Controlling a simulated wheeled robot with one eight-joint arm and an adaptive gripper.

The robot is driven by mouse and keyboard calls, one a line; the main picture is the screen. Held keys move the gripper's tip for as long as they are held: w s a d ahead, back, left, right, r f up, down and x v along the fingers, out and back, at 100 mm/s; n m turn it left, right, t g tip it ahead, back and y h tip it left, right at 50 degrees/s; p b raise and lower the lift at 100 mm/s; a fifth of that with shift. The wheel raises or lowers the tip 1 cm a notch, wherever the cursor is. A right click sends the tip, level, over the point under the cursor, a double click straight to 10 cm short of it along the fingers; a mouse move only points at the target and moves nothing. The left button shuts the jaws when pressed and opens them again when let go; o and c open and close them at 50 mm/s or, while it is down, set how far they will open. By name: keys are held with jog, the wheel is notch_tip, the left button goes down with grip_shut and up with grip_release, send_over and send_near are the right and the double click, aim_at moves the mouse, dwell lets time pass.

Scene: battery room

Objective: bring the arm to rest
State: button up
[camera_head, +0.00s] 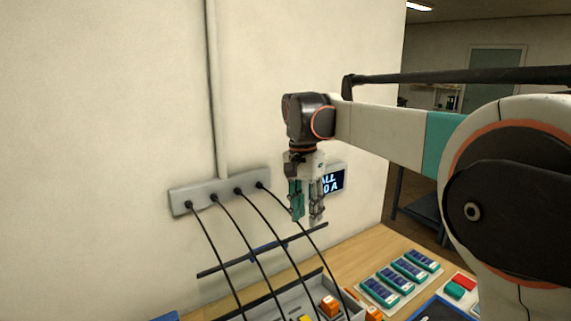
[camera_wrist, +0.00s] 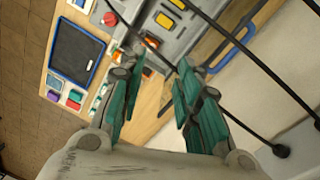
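My gripper (camera_head: 307,218) hangs fingers down from my raised arm, in front of the wall and above the back of the bench. It also shows in the wrist view (camera_wrist: 157,66), where its two teal fingers stand apart with nothing held between them. The bench (camera_head: 372,248) lies below, and a gap separates it from the fingertips. In the head view the fingers partly overlap the small wall display (camera_head: 334,181), so part of its text is hidden.
A grey socket strip (camera_head: 226,190) on the wall feeds several black cables, which slope down close to my gripper. A dark rail (camera_head: 262,250) runs behind them. A grey case (camera_head: 288,299) with orange and yellow parts and a tray of teal-and-blue packs (camera_head: 397,280) occupy the bench.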

jog(key=s+d+f+n+t+b, duration=0.25)
jog(key=s+d, duration=0.25)
jog(key=s, duration=0.3)
jog(key=s+d+f+n+t+b, duration=0.25)
jog(key=s+d, duration=0.25)
jog(key=s, duration=0.3)
jog(key=s+d+f+n+t+b, duration=0.2)
jog(key=s+d+f, duration=0.3)
jog(key=s+f, duration=0.7)
jog(key=shift+s+f+t+y+b, duration=0.15)
jog(key=shift+f+t+y+b, duration=0.25)
jog(key=shift+f+b, duration=0.4)
